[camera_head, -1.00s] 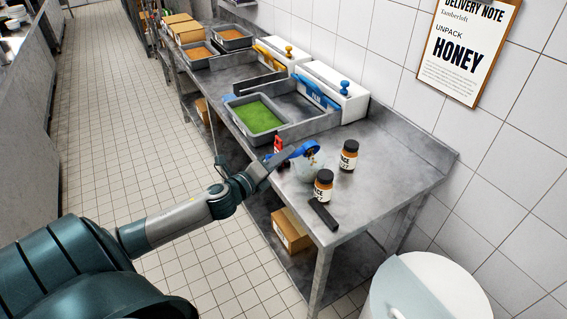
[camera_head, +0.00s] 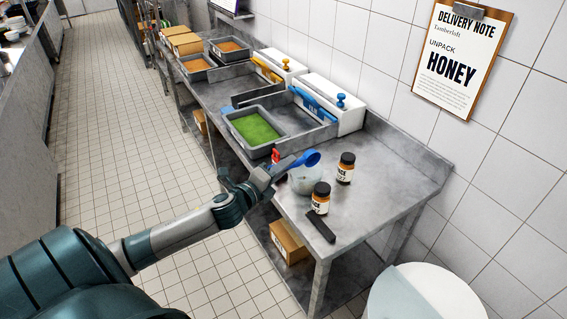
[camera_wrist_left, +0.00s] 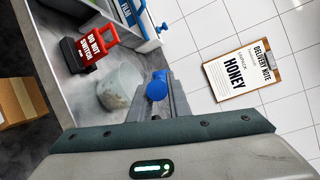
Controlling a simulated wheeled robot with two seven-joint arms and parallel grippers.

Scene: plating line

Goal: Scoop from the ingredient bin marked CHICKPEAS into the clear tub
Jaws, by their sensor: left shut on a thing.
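My left gripper (camera_head: 268,176) is shut on a blue scoop (camera_head: 312,158) and holds it above the clear tub (camera_head: 303,182). The scoop's bowl looks plain blue, with nothing visible in it. A grey bin with green contents (camera_head: 254,128) stands behind the tub. Bins with orange-tan contents (camera_head: 230,45) (camera_head: 196,65) stand at the far end. I cannot read a CHICKPEAS label. My right gripper is not in view.
Two brown jars (camera_head: 345,168) (camera_head: 320,198) stand close right of the tub, with a black bar (camera_head: 321,227) in front. A red DO NOT SWITCH tag (camera_wrist_left: 90,46) stands close left. White film boxes (camera_head: 335,105) line the wall. The counter's right end is clear.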

